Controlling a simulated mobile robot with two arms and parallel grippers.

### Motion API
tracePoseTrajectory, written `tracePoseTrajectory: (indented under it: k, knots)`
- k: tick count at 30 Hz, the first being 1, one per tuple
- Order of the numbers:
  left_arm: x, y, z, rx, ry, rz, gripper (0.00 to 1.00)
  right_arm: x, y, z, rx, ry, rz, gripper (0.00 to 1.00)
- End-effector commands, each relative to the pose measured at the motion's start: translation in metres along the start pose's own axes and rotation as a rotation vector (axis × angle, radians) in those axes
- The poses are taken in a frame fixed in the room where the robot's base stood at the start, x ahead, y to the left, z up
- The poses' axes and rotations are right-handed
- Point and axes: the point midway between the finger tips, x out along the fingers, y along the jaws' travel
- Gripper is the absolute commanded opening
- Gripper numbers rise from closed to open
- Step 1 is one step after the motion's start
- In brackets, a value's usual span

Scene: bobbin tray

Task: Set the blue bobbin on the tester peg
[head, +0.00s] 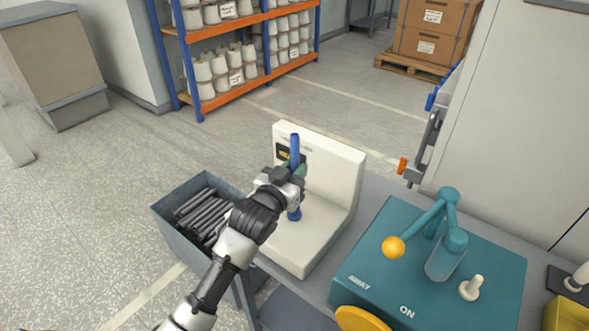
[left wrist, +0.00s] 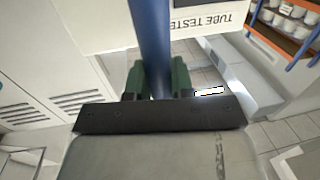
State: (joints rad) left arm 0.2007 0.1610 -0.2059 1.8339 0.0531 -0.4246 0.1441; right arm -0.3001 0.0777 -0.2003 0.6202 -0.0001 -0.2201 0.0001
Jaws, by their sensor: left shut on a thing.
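The blue bobbin (head: 294,145) is a slim upright tube in the head view. My left gripper (head: 291,176) is shut on its middle, and the tube shows above and below the fingers. In the left wrist view the blue bobbin (left wrist: 150,45) stands between the green finger pads of my left gripper (left wrist: 158,80). The white tube tester (head: 335,180) has an upright back panel and a flat base; the bobbin is in front of the panel and over the base. I cannot make out the peg, nor whether the bobbin's lower end touches anything. My right gripper is not in view.
A grey bin (head: 170,225) of dark rods stands left of the tester. A teal box (head: 375,265) with a jointed arm, orange ball (head: 393,247) and toggle is at right on the grey bench. Shelves of cones (head: 240,60) stand at the back.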

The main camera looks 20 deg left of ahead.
Motion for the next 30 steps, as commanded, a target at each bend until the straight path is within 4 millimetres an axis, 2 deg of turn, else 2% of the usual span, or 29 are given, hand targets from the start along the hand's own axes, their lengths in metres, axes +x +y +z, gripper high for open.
tracePoseTrajectory:
  k: [25, 26, 28, 30]
  knots:
    - [0.000, 0.000, 0.012, 0.000, -0.001, 0.000, 0.00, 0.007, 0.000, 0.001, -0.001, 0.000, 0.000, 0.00]
    - [0.000, 0.000, 0.012, 0.000, -0.001, 0.000, 0.24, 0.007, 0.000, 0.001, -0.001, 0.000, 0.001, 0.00]
    - [0.000, 0.000, 0.011, 0.000, 0.000, 0.000, 0.33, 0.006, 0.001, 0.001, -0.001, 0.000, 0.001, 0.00]
    - [0.000, 0.000, 0.011, 0.000, -0.001, 0.000, 0.33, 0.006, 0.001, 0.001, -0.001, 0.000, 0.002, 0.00]
